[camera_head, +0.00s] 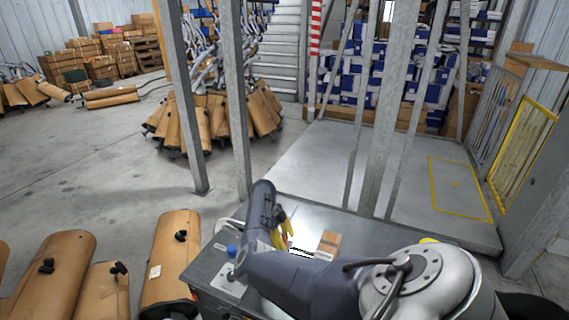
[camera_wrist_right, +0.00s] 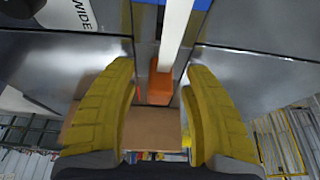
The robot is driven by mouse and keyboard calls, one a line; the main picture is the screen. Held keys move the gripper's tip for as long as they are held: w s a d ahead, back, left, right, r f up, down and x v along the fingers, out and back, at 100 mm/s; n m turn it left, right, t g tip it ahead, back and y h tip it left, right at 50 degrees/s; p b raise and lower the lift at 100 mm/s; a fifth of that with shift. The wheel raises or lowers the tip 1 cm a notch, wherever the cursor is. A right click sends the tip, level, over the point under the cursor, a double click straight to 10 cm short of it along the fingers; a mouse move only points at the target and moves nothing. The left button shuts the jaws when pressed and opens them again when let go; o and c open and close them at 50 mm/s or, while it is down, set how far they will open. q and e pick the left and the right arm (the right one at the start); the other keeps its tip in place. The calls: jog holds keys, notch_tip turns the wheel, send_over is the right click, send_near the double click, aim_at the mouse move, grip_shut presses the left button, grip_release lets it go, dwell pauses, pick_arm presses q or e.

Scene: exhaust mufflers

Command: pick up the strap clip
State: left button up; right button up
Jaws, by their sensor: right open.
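My right gripper (camera_head: 286,228) has yellow fingers and is over the grey metal bench (camera_head: 218,262) in the head view, partly hidden by my own arm. In the right wrist view its fingers (camera_wrist_right: 160,72) stand apart with nothing held between them. A small orange piece (camera_wrist_right: 160,90) shows between the fingers, at the end of a white strip (camera_wrist_right: 176,32). It may be the strap clip, but I cannot tell for sure. I cannot make out the clip in the head view. My left gripper is not in view.
A small cardboard box (camera_head: 329,242) and a black-and-white label (camera_head: 303,252) are on the bench by the gripper. A blue knob (camera_head: 231,250) is at its left side. Wrapped mufflers (camera_head: 172,262) stand left of the bench. Grey posts (camera_head: 385,130) rise behind it.

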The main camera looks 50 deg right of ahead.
jog(key=shift+s+f, duration=0.1)
jog(key=shift+f, duration=0.15)
grip_shut()
jog(key=shift+r, duration=0.1)
dwell(0.4)
